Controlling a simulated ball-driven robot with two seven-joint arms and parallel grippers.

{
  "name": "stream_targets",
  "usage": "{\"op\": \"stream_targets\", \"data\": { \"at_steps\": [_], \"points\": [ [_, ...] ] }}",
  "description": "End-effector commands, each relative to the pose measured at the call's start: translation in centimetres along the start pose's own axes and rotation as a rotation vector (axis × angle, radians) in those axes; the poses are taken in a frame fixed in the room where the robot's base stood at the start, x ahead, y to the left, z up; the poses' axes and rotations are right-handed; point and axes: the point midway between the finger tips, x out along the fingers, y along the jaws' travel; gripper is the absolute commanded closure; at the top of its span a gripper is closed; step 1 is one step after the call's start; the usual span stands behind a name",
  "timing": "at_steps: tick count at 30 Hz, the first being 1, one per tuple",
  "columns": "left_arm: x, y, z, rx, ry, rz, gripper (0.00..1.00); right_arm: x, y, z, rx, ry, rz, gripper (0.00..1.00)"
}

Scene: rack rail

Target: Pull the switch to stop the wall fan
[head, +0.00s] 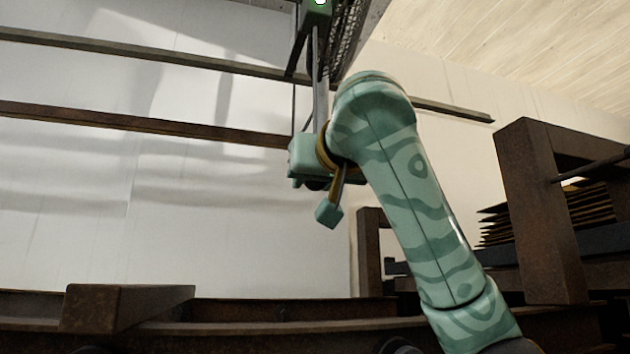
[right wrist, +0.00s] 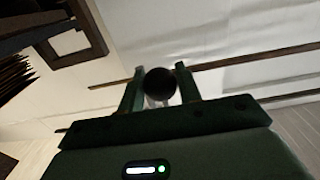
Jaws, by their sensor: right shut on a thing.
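The wall fan shows at the top of the head view, where part of its dark wire cage (head: 347,38) is cut off by the frame edge. A green box (head: 317,12) with a small light sits beside the cage. A thin dark cord (head: 294,110) hangs down beside a grey upright bar. My right gripper (head: 308,160) is raised below the fan, its fingers largely hidden in the head view. In the right wrist view, its two fingers are shut on a round black knob (right wrist: 160,83). My left gripper is not in view.
Two long rails (head: 130,122) run across the white wall at left. A rusty brown rack frame (head: 540,205) with stacked sheets (head: 590,208) stands at right. Rusty beams (head: 130,305) cross the bottom. The space before the wall, left of my arm, looks clear.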

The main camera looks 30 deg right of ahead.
Motion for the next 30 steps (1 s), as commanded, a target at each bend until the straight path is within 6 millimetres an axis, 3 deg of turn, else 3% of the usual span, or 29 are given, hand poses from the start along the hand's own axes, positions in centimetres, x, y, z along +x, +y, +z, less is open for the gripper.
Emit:
{"op": "stream_targets", "data": {
  "at_steps": [11,30],
  "points": [
    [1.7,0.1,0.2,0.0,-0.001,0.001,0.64,0.0,0.0,1.3,-0.001,-0.001,0.0,0.86],
    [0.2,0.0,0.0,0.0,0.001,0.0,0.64,0.0,0.0,-0.9,-0.001,-0.001,0.0,0.86]
  ]
}}
